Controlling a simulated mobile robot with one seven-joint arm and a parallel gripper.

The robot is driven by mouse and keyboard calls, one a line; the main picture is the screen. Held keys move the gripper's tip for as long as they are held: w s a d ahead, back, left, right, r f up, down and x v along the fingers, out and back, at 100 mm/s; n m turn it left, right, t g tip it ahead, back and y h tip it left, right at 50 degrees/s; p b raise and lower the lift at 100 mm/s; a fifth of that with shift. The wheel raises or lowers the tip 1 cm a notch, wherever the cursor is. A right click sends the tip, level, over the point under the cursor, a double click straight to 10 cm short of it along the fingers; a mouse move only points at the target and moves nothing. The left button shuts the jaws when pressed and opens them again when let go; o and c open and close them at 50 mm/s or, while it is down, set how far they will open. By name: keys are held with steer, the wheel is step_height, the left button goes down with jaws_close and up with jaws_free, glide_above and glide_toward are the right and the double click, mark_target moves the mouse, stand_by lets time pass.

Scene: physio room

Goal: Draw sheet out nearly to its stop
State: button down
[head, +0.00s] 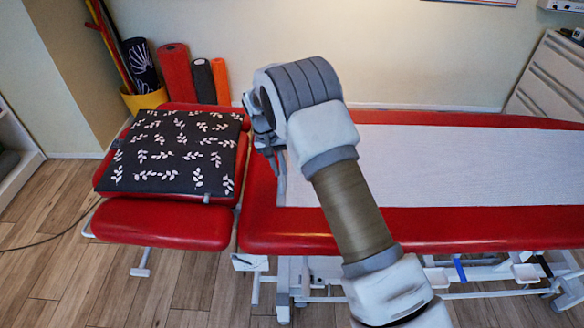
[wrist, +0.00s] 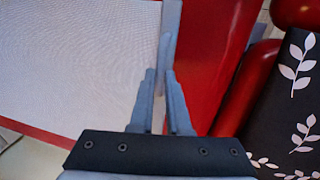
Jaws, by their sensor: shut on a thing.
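The white sheet (head: 450,165) lies flat along the red treatment table (head: 400,222), reaching from the right side of the head view to near the table's left end. A grey strip (wrist: 170,20) runs along its left end; it also shows in the head view (head: 281,190). My gripper (wrist: 161,78) points down at this strip, with its fingers closed on either side of it.
A black cushion with white leaves (head: 172,150) lies on the red end section left of a gap in the table. Rolled mats (head: 175,72) stand in a yellow bin (head: 145,100) and against the wall behind. A drawer cabinet (head: 550,80) stands back right.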

steer(key=shift+a, duration=2.65)
steer(key=c, duration=0.9)
jaws_free()
steer(key=shift+d, duration=0.1)
steer(key=a+r, duration=0.1)
steer(key=r, duration=0.4)
steer(key=a+r+p, duration=0.1)
steer(key=r, duration=0.5)
steer(key=a+r+p, duration=0.1)
steer(key=r, duration=0.5)
steer(key=shift+a+r, duration=0.1)
steer(key=shift+a, duration=0.15)
